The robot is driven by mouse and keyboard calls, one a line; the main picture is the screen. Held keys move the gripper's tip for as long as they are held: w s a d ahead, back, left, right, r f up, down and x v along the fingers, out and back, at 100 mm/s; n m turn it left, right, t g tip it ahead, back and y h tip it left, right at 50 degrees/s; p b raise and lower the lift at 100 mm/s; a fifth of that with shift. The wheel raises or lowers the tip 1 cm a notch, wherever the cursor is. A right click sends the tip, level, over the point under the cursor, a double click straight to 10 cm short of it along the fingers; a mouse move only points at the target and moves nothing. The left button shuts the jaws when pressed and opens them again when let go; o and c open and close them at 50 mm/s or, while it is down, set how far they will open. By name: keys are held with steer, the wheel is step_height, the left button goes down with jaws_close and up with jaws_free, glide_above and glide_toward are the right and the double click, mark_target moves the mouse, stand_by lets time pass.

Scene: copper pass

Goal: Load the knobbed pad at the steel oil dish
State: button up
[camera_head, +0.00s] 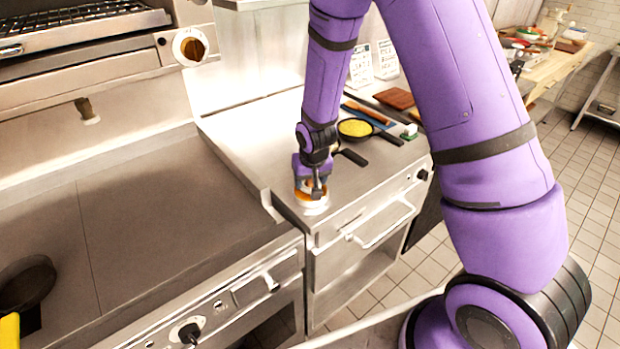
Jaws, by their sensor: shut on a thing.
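The steel oil dish (313,209) stands at the front left corner of the steel counter, its pale rim showing below my gripper. Something amber or orange shows inside the rim; I cannot tell oil from pad there. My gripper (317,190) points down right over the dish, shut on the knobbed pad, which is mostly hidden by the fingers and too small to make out. I cannot tell whether the pad touches the dish's inside.
A small black pan (355,128) with yellow contents sits behind, its handle pointing right. A blue board (369,115), a brown block (394,98) and dark-handled tools lie beyond. The flat griddle (150,215) at left has a dark round object (27,282) at its near left.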

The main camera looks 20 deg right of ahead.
steer(key=shift+s+f, duration=0.1)
steer(key=shift+f, duration=0.35)
stand_by(1.2)
steer(key=shift+r, duration=3.55)
steer(key=shift+d, duration=0.1)
